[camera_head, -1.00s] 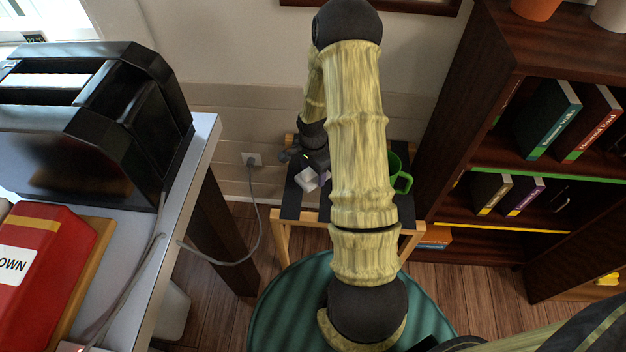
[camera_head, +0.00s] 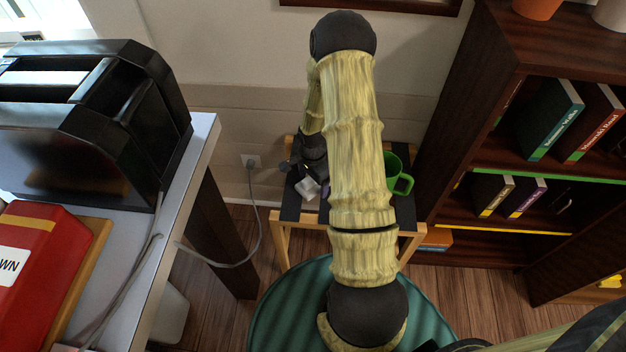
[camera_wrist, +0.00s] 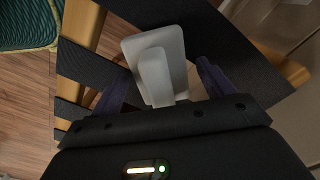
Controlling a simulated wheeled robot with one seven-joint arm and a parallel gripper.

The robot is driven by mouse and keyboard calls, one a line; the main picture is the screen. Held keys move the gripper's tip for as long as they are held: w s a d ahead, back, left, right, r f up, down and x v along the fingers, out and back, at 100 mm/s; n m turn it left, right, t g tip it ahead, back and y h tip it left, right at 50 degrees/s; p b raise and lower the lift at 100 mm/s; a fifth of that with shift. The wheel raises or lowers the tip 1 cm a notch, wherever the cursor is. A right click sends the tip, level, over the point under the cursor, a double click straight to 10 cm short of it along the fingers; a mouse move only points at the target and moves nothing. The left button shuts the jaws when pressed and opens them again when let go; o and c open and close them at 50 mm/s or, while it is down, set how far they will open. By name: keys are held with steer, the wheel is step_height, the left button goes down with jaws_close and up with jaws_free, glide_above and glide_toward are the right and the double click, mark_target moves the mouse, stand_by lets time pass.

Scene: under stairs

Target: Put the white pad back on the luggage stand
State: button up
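The white pad (camera_wrist: 155,55) is a pale, flat rounded block with a smaller block-like part on its near side. It lies between the fingers of my gripper (camera_wrist: 165,75) in the wrist view, with a visible gap at the right finger. The fingers are apart. In the head view my gripper (camera_head: 312,170) is low over the luggage stand, and the white pad (camera_head: 308,188) shows at its tip. The luggage stand (camera_head: 290,208) has a wooden frame and dark straps. I cannot tell whether the pad rests on the straps. My arm hides part of the stand.
A green mug (camera_head: 400,183) stands at the stand's right side. A dark bookshelf (camera_head: 470,250) is close on the right, and a desk (camera_head: 205,140) with a black device is on the left. A round green seat (camera_head: 270,315) is in front.

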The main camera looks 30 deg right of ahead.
step_height(320, 180, up, 12)
steer(key=p, duration=0.3)
stand_by(0.4)
stand_by(0.4)
steer(key=s+a+r+n+t, duration=0.2)
steer(key=s+a+r+n, duration=1)
steer(key=r+n, duration=0.3)
steer(key=shift+s+a+r+n+t, duration=0.2)
steer(key=shift+s+a+n+t, duration=0.15)
steer(key=shift+a, duration=0.45)
steer(key=shift+w, duration=0.1)
